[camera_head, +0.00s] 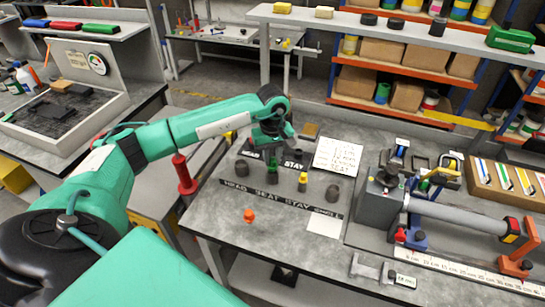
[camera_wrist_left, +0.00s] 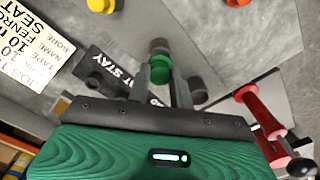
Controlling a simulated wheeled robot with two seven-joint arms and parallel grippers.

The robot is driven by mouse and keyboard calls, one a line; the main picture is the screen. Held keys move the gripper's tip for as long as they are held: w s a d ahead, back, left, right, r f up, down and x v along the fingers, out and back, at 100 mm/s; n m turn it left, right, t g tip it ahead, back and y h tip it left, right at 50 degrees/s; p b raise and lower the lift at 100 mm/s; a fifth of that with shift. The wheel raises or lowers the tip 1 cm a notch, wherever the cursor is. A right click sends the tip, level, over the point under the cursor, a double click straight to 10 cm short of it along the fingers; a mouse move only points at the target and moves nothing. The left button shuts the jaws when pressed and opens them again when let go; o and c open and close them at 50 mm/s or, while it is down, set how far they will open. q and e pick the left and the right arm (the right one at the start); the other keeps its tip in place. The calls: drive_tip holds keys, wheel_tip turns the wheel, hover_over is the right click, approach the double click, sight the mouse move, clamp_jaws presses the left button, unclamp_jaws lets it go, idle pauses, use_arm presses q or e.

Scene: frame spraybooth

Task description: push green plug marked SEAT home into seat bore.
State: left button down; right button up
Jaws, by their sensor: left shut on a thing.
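The green plug (camera_head: 272,164) shows below my left gripper (camera_head: 273,152) in the head view, directly over a dark grey cylinder (camera_head: 271,181) behind the word SEAT on a label strip. In the left wrist view the green plug (camera_wrist_left: 159,67) lies between the tips of the two fingers, and my left gripper (camera_wrist_left: 161,82) is shut on it. A dark grey cylinder end (camera_wrist_left: 159,46) shows just beyond the plug. How deep the plug sits in the bore cannot be told, and its SEAT mark is not readable. My right gripper is not in view.
Grey cylinders stand close by at left (camera_head: 242,168) and right (camera_head: 333,193); a yellow plug (camera_head: 303,177) tops another. An orange piece (camera_head: 249,215) lies in front of the label strip (camera_head: 280,202). A clamped tube fixture (camera_head: 455,215) fills the right side. The bench's front left is clear.

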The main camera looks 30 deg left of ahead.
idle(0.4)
use_arm(q)
drive_tip(key=shift+b, duration=0.35)
idle(0.4)
drive_tip(key=shift+b, duration=0.3)
drive_tip(key=shift+f+b, duration=1.4)
drive_tip(key=shift+f, duration=0.05)
